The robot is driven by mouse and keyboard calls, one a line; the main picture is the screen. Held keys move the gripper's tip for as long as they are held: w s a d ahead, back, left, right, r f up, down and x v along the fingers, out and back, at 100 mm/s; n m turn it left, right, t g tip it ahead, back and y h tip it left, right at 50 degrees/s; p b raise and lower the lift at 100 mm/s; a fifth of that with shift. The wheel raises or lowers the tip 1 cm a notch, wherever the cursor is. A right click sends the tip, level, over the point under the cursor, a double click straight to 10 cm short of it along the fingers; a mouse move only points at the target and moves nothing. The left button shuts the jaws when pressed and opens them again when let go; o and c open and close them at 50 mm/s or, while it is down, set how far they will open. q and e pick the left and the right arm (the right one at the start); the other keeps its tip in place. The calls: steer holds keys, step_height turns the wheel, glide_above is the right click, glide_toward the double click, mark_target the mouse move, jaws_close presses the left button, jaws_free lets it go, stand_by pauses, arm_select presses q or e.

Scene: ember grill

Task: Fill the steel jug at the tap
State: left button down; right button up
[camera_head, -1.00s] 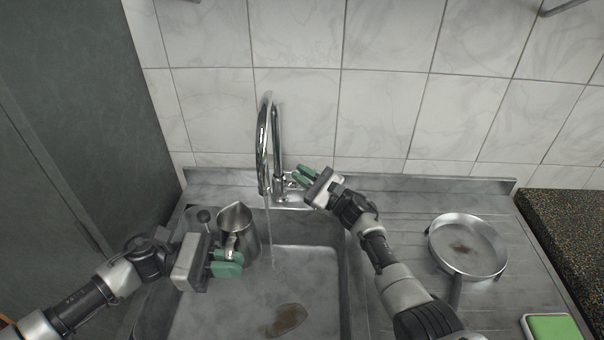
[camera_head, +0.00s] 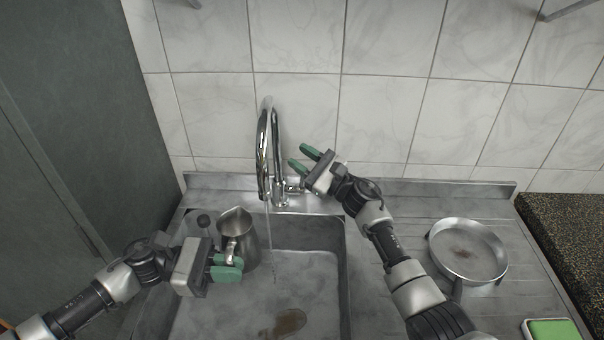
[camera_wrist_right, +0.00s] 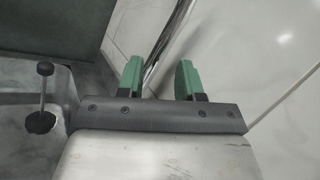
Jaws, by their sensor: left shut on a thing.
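The steel jug (camera_head: 238,236) is in the head view, over the left part of the sink, its open mouth upward. My left gripper (camera_head: 229,267) is shut on its handle. The chrome tap (camera_head: 266,150) stands behind the sink, and a thin stream of water (camera_head: 272,258) falls from it. The stream appears just right of the jug. My right gripper (camera_head: 303,158) is open and empty, right of the tap and above its lever (camera_head: 293,188). In the right wrist view the green fingers (camera_wrist_right: 158,78) are apart, with the tap's chrome pipe (camera_wrist_right: 168,45) beyond them.
The sink basin (camera_head: 325,232) holds a brown stain (camera_head: 290,322) on its floor. A steel pan (camera_head: 467,252) is on the drainboard at the right, with a green sponge (camera_head: 553,330) in front. A tiled wall (camera_head: 390,110) closes the back.

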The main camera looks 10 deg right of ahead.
steer(key=shift+r, duration=1.8)
steer(key=shift+w+d+f, duration=0.1)
arm_select(q)
steer(key=w+d, duration=0.3)
steer(key=d, duration=0.3)
steer(key=shift+w+d, duration=0.2)
steer(key=shift+d, duration=0.15)
steer(key=shift+a, duration=0.1)
arm_select(e)
steer(key=shift+a, duration=0.2)
steer(key=shift+d, duration=0.1)
arm_select(q)
steer(key=s+a, duration=0.1)
steer(key=a, duration=0.1)
steer(key=s+a, duration=0.1)
steer(key=a, duration=0.1)
steer(key=s+a, duration=0.1)
steer(key=a, duration=0.1)
steer(key=shift+s+a, duration=0.3)
steer(key=shift+a, duration=0.05)
steer(key=shift+w+d, duration=0.1)
steer(key=shift+d, duration=0.05)
